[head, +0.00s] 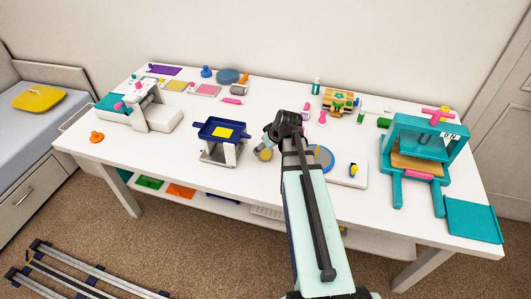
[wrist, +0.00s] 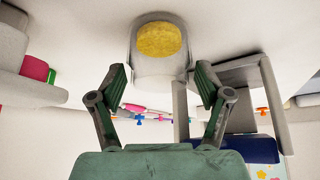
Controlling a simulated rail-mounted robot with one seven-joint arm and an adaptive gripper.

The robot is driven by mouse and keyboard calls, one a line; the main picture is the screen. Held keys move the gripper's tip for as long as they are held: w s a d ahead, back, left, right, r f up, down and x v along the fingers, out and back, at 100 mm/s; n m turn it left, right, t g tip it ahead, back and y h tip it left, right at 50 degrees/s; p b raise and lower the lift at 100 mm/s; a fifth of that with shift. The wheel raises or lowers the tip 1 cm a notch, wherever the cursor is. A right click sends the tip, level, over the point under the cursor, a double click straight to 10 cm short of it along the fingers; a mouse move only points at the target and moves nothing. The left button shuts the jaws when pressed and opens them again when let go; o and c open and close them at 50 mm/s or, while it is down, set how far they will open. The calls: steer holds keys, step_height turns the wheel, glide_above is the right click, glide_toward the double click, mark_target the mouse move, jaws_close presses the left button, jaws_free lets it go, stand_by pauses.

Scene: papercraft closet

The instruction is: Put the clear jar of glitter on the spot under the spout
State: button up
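The clear jar of glitter (wrist: 160,42), with yellow inside, stands on the white table. In the head view the jar (head: 265,154) is right of the navy hopper stand. My gripper (wrist: 160,72) is open, with a fingertip on either side of the jar's near end and small gaps showing. In the head view my gripper (head: 268,141) is low over the table at the jar and partly covers it. The navy hopper (head: 222,129), with a yellow patch, sits on a grey frame; it shows at lower right in the wrist view (wrist: 252,148). The spot under its spout is not clearly visible.
A teal press (head: 428,140) stands at the right and a white machine (head: 150,108) at the left. A round blue-rimmed disc (head: 324,157) and a white board (head: 347,176) lie right of my arm. Small craft items line the table's back. The table between hopper and jar is clear.

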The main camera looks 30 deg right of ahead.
steer(key=c, duration=0.7)
